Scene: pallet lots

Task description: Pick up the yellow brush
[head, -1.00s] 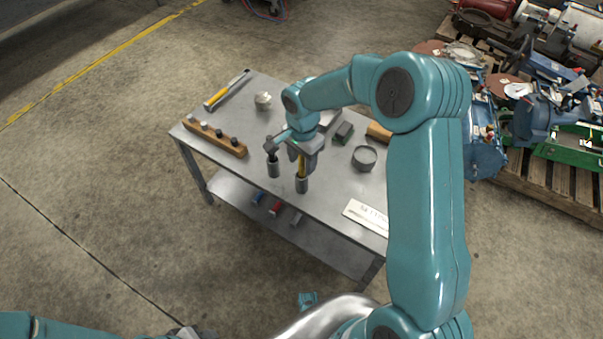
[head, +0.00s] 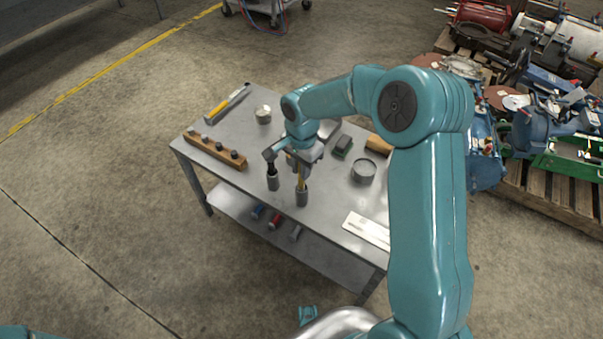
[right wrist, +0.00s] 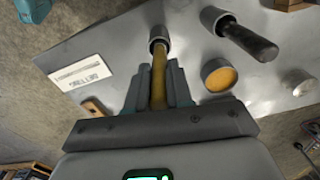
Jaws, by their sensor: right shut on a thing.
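The yellow brush (head: 301,184) stands upright with its lower end inside a grey cup (head: 302,198) near the table's front edge. My right gripper (head: 302,164) is above this cup, shut on the brush's handle. The right wrist view shows the yellow handle (right wrist: 159,78) between my two grey fingers, running into the mouth of the grey cup (right wrist: 158,36); its bristles are hidden. A second grey cup (head: 273,183) with a dark-handled tool stands just left. My left gripper is not in view.
On the metal table stand a round tin (head: 364,171), a white sign (head: 366,229), a wooden block with pegs (head: 215,151) and a small can (head: 263,114). The dark-handled tool (right wrist: 250,40) leans close beside my right gripper. A loaded pallet (head: 535,182) lies to the right.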

